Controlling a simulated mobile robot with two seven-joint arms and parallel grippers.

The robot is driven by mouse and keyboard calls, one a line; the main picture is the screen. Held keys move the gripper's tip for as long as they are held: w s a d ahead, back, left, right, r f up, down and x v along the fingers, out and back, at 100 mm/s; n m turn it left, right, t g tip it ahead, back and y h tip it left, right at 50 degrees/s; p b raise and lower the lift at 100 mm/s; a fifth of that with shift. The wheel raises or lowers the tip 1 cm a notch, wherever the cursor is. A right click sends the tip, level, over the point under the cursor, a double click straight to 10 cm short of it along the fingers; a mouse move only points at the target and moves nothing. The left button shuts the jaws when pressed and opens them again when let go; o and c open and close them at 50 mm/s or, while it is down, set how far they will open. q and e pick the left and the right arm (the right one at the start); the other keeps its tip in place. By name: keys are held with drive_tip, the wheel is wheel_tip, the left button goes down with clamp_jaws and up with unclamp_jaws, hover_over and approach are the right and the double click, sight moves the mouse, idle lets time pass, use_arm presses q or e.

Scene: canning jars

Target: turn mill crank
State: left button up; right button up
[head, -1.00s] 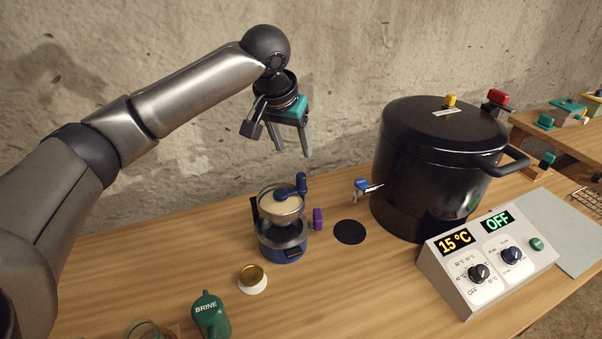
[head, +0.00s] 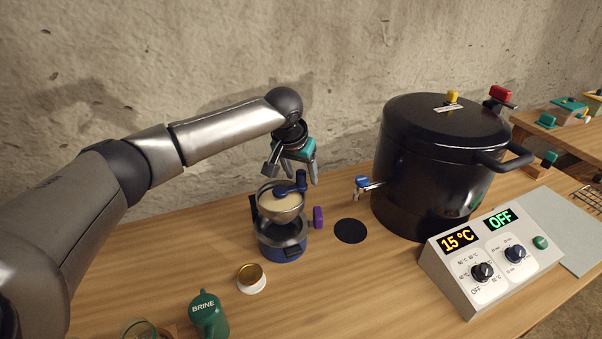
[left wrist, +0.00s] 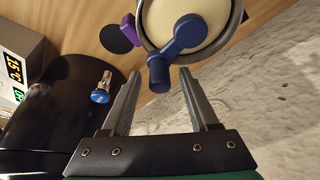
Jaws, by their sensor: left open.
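The food mill (head: 281,225) stands on the wooden bench, a metal bowl with a pale filling over a blue base. Its blue crank (head: 291,189) lies across the bowl top, with an upright knob at the far right end. My left gripper (head: 300,178) is just above and behind the crank, pointing down, open and empty. In the left wrist view the crank (left wrist: 176,46) and its knob (left wrist: 158,73) show just beyond and between the fingertips of my left gripper (left wrist: 162,85). Contact does not show. My right gripper is not in view.
A big black pot (head: 440,160) with a blue-handled tap (head: 363,183) stands to the right, behind a control box (head: 490,253). A white jar with a gold lid (head: 251,277) and a green BRINE jug (head: 209,315) are in front. A purple block (head: 318,217) sits beside the mill.

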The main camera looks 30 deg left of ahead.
use_arm(q)
drive_tip(key=shift+c, duration=0.4)
clamp_jaws()
